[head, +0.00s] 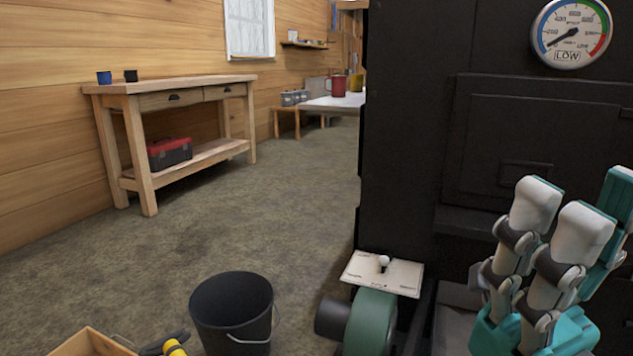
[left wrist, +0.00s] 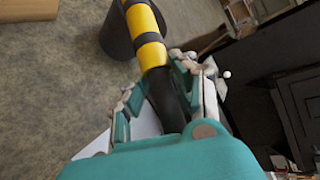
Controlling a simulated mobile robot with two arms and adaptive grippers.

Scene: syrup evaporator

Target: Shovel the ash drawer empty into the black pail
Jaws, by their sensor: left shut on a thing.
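The black pail (head: 232,312) stands upright on the floor at the lower middle of the head view. In the left wrist view the pail (left wrist: 117,38) shows partly behind a yellow-and-black handle (left wrist: 150,52). My left gripper (left wrist: 158,85) is shut on this handle; a bit of the handle (head: 174,349) shows left of the pail in the head view. The handle's far end is hidden. My right gripper (head: 585,200) is at the right, before the black evaporator (head: 410,130), fingers up, apart and empty. I cannot make out the ash drawer or any ash clearly.
A green blower (head: 370,325) with a pale plate (head: 383,273) stands between pail and evaporator. A wooden box (head: 85,343) is at lower left. A workbench (head: 170,90) lines the left wall. The floor (head: 250,205) behind the pail is clear.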

